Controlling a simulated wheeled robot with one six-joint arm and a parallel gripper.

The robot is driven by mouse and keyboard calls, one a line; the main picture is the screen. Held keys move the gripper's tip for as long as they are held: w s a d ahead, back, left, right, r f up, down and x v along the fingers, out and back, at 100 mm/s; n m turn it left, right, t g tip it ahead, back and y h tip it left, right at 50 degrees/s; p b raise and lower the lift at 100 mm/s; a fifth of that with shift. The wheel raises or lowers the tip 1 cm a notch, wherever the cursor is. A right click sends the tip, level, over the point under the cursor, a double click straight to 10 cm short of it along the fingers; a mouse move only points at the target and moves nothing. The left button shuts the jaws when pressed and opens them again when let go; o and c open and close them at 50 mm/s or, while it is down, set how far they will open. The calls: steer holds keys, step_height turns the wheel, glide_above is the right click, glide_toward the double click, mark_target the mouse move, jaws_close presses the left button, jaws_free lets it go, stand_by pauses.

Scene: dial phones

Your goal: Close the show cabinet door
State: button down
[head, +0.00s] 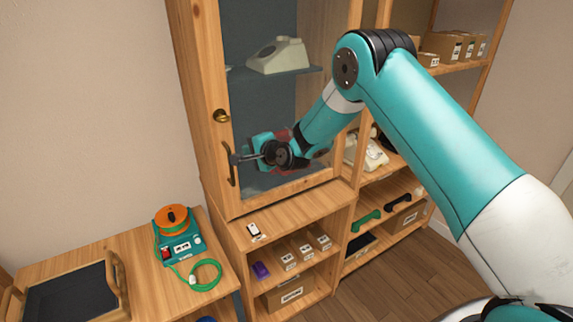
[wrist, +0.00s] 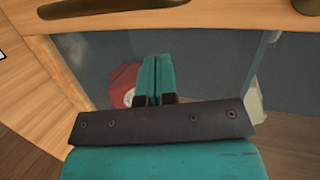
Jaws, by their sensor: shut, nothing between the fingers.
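The show cabinet door (head: 210,75) is a wooden frame with a glass pane, a brass knob (head: 221,115) and a curved handle (head: 231,166) on its left stile. It looks flush or nearly flush with the cabinet; I cannot tell whether a small gap is left. My gripper (head: 240,158) is in front of the pane beside the handle, fingers pointing left. In the wrist view its teal fingers (wrist: 159,72) are together and empty, over the glass (wrist: 215,60), with the handle (wrist: 90,8) at the top. Contact with the door is unclear.
Behind the glass, a pale phone (head: 279,55) stands on a shelf. Below are a ledge with a small white item (head: 254,230) and shelves with boxes (head: 291,291). At left, a table holds an orange reel (head: 173,219) and a dark tray (head: 70,297). Open shelving stands at right.

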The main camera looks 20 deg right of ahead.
steer(key=s+a+r+n+g+b, duration=0.1)
steer(key=s+r+n+g+b, duration=0.3)
steer(key=s, duration=0.8)
steer(key=s+a+r+n+g+p, duration=0.1)
steer(key=s+r+n+g, duration=0.35)
steer(key=s, duration=0.75)
steer(key=s+a+r+n+g+b, duration=0.15)
steer(key=s+n, duration=0.45)
steer(key=s, duration=0.6)
steer(key=s+d+n+g+h, duration=0.1)
steer(key=s+d+n, duration=0.1)
steer(key=s, duration=0.4)
steer(key=s+d+n+g+h+b, duration=0.1)
steer(key=s+d+n+g, duration=0.1)
steer(key=s, duration=0.4)
steer(key=shift+s+r+n, duration=0.2)
steer(key=shift+r+n, duration=0.2)
steer(key=shift+n, duration=0.45)
